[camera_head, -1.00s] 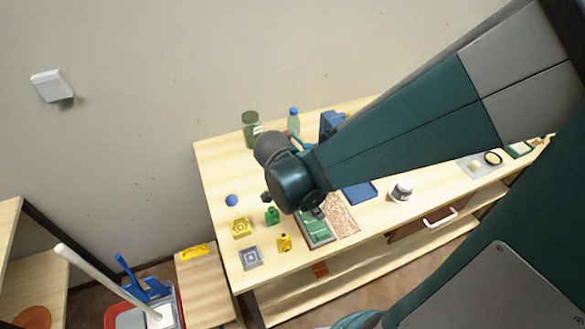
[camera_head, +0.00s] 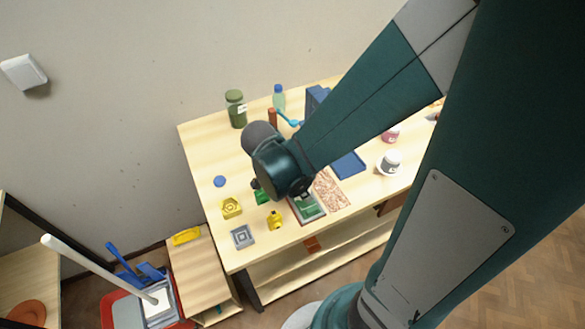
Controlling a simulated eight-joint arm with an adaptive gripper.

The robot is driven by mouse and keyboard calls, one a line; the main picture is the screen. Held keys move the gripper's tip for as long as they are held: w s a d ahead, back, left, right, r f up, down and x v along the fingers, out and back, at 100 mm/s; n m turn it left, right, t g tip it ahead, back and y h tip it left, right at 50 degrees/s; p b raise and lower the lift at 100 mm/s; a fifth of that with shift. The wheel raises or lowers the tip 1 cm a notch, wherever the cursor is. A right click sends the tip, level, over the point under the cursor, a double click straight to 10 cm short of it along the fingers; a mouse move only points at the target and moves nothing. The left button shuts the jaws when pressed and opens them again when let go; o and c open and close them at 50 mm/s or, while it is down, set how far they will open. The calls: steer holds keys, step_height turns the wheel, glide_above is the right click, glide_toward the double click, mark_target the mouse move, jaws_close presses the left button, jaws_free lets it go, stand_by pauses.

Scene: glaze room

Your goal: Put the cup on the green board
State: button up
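A small white round container with a dark band (camera_head: 389,162), perhaps the cup, stands upright on the table right of the blue mat; I cannot tell for sure that it is a cup. A green board (camera_head: 309,208) lies near the table's front edge, partly hidden by my wrist. My arm reaches in from the upper right and its dark teal wrist hangs over the table, just above and left of the board in the picture. My gripper (camera_head: 256,184) is almost fully hidden behind the wrist; only a small dark bit shows. Its fingers and anything in them are hidden.
A speckled mat (camera_head: 330,191) and a blue mat (camera_head: 348,166) lie right of the board. A yellow bottle (camera_head: 275,220), yellow block (camera_head: 231,207), grey square (camera_head: 242,237) and blue ball (camera_head: 219,181) are left. A green jar (camera_head: 236,110) and bottle (camera_head: 279,97) stand behind.

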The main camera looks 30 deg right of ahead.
steer(key=shift+f, duration=0.15)
steer(key=o, duration=0.9)
steer(key=shift+p+v, duration=1.05)
steer(key=shift+v, duration=5.1)
steer(key=shift+d, duration=0.1)
